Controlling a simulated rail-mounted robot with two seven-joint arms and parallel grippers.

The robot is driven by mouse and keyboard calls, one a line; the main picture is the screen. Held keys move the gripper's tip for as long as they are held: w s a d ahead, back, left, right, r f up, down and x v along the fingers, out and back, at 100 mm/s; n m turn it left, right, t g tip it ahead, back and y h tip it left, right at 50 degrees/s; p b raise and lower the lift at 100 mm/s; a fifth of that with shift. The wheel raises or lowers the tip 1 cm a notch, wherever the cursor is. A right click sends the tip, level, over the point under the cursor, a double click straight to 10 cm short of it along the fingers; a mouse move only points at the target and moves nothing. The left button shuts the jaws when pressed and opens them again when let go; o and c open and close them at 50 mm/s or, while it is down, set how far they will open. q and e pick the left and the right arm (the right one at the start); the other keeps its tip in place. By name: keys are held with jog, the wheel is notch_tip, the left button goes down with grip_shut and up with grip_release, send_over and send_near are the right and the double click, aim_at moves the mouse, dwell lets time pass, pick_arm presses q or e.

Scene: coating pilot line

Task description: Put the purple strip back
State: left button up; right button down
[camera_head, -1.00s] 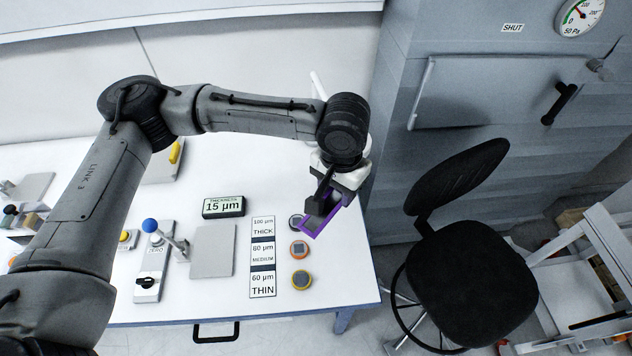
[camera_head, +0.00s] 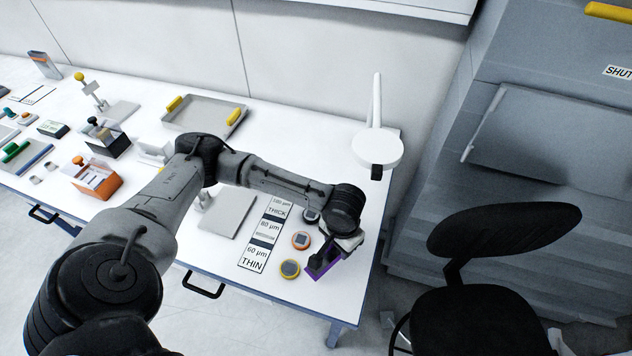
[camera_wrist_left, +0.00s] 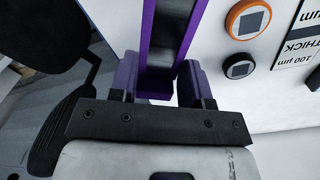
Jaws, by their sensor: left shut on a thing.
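The purple strip (camera_head: 325,271) is a purple frame with a dark middle. My left gripper (camera_head: 323,258) is shut on it near the right front edge of the table, right of the yellow and orange discs. In the left wrist view the strip (camera_wrist_left: 147,38) runs up the picture from between the fingers (camera_wrist_left: 160,82). Its far end is cut off by the picture's top edge. I cannot tell whether the strip touches the table. My right gripper is not in view.
A yellow disc (camera_head: 290,269), an orange disc (camera_head: 301,240) and a dark disc (camera_head: 311,216) stand beside the thickness card (camera_head: 257,257). A grey plate (camera_head: 227,214) lies left of the card. A white lamp (camera_head: 377,148) stands behind. A black chair (camera_head: 490,285) is off the table's right side.

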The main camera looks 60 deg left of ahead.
pick_arm(q)
jog(key=w+a+r+m, duration=0.1)
jog(key=w+a+m, duration=0.1)
jog(key=a+m, duration=0.35)
jog(key=w+a+r+m, duration=0.2)
jog(key=w+a+m, duration=0.1)
jog(key=a, duration=0.5)
jog(key=m+b, duration=0.3)
jog(key=m, duration=0.5)
send_over(324, 178)
jog(key=s+d, duration=0.1)
jog(key=d, duration=0.1)
notch_tip(324, 178, down, 7)
jog(key=shift+s+r, duration=0.15)
jog(key=shift+f, duration=2)
jog(key=shift+a+f, duration=0.1)
jog(key=shift+f, duration=0.05)
jog(key=o, duration=1)
notch_tip(324, 178, up, 12)
jog(key=p, duration=0.1)
